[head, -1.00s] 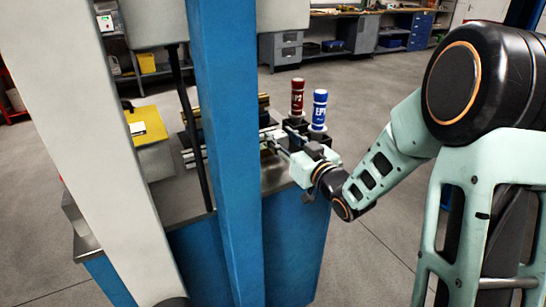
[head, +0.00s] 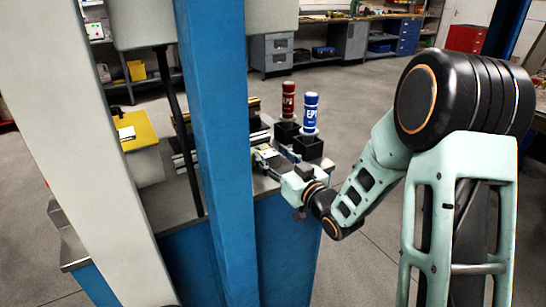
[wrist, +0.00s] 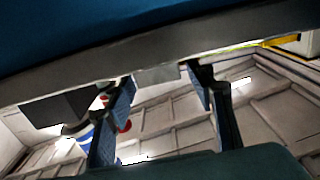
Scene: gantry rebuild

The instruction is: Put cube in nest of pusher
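My gripper (wrist: 160,78) shows in the wrist view with its two dark blue fingers apart. A small grey block-like shape shows between the fingertips against a long grey edge; I cannot tell whether it is the cube or a part of the bench, and I see no clear contact. In the head view my gripper (head: 267,160) is low over the right end of the bench, in front of the bottles; its fingertips are too small to read. I cannot make out the cube, the pusher or its nest for certain.
A red bottle (head: 288,102) and a blue bottle (head: 310,115) stand in black holders just behind my gripper. A blue post (head: 215,150) and a pale post (head: 85,140) stand in front of the bench (head: 170,212). A yellow item (head: 138,130) is at left.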

